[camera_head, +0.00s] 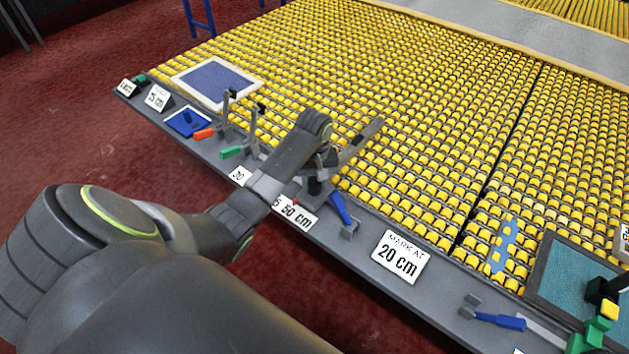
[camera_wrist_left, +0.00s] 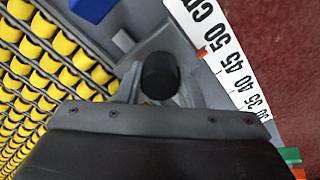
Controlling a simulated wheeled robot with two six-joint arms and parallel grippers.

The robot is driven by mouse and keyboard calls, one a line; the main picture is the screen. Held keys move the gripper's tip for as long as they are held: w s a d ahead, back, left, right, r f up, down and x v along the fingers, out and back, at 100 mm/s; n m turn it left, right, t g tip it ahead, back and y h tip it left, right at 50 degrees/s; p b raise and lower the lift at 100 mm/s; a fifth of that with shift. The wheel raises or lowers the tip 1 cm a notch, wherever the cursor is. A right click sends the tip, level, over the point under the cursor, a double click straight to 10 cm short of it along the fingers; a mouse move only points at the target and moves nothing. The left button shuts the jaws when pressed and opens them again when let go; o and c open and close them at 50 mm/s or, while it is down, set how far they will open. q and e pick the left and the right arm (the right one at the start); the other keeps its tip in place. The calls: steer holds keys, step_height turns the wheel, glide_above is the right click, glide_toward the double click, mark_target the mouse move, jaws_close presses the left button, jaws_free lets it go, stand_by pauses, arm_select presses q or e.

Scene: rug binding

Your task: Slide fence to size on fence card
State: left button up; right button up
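A small red pointer (camera_wrist_left: 202,52) sits by the 50 and 45 marks. My left gripper (camera_head: 318,178) is down at the knob, with grey pieces on both sides of it; its grip is unclear. White cards read 20 cm (camera_head: 401,257) and 25 cm (camera_head: 157,97). Which is the fence card is unclear. My right gripper is not visible.
A blue-grey rug (camera_head: 215,81) lies at the left, a teal one (camera_head: 572,278) at the right. Yellow rollers (camera_head: 420,110) fill the bed.

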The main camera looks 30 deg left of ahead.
arm_select(q)
jaws_close()
steer(key=shift+a+r, duration=0.15)
steer(key=shift+a, duration=0.15)
steer(key=a+p, duration=0.1)
steer(key=a, duration=0.1)
steer(key=a+p, duration=0.1)
steer(key=a, duration=0.1)
steer(key=a+p, duration=0.1)
steer(key=a, duration=0.2)
steer(key=shift+w+a+r, duration=0.1)
steer(key=shift+w+r, duration=0.05)
steer(key=shift+w, duration=0.2)
steer(key=a, duration=0.7)
steer(key=shift+w+a+f, duration=0.25)
steer(key=shift+w, duration=0.05)
steer(key=shift+d, duration=0.1)
steer(key=o, duration=0.7)
jaws_free()
